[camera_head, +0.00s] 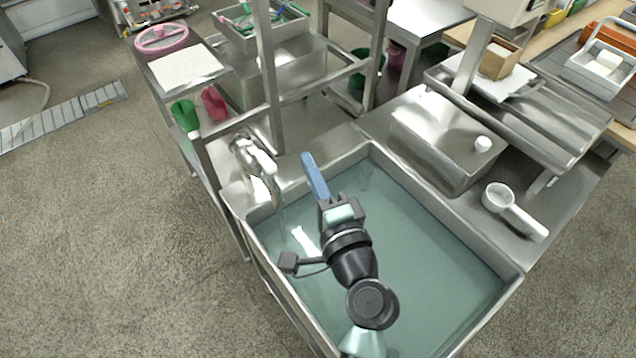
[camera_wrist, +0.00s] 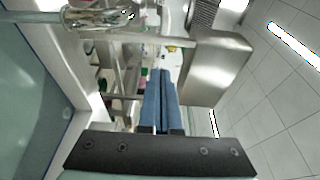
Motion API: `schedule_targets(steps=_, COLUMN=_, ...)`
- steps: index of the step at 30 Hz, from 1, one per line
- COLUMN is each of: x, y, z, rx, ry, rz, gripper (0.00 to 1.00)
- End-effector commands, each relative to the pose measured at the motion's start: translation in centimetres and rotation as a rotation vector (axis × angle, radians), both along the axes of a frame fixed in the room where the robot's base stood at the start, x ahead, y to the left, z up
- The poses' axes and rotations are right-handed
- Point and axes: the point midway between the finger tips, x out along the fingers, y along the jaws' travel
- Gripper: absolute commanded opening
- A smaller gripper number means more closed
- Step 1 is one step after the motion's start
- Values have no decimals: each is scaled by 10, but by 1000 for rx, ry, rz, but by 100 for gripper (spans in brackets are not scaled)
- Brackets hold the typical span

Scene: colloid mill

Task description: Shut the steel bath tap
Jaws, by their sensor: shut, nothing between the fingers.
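The steel bath tap (camera_head: 256,162) stands on the far-left corner of a steel bath (camera_head: 452,213) full of greenish water. In the wrist view the tap (camera_wrist: 98,17) shows at the upper left, partly cut by the frame edge. A pale streak like running water comes off its spout in both views. My gripper (camera_head: 308,158) reaches over the bath with its blue fingers just right of the tap, apart from it. In the wrist view my gripper (camera_wrist: 161,74) has its fingers together and empty. I cannot make out the position of the tap's handle.
A steel rack post (camera_head: 268,80) rises close behind the tap. A steel box (camera_head: 445,140) and a white scoop (camera_head: 512,210) are on the counter right of the bath. A shelf with a pink wheel (camera_head: 162,39) stands at the far left.

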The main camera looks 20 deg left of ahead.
Motion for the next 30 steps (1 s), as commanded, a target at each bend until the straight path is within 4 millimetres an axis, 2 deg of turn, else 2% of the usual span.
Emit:
schedule_targets(steps=3, x=19, y=14, z=2, rx=1, ry=-1, rz=2, gripper=0)
schedule_targets(steps=6, x=27, y=24, z=1, rx=-1, ry=0, rz=3, gripper=0)
schedule_targets(steps=9, x=12, y=31, z=1, rx=-2, ry=2, rz=2, gripper=0)
schedule_targets(steps=15, x=-3, y=41, z=0, rx=-2, ry=1, rz=1, gripper=0)
schedule_targets(steps=30, x=-6, y=43, z=0, rx=-1, ry=0, rz=0, gripper=0)
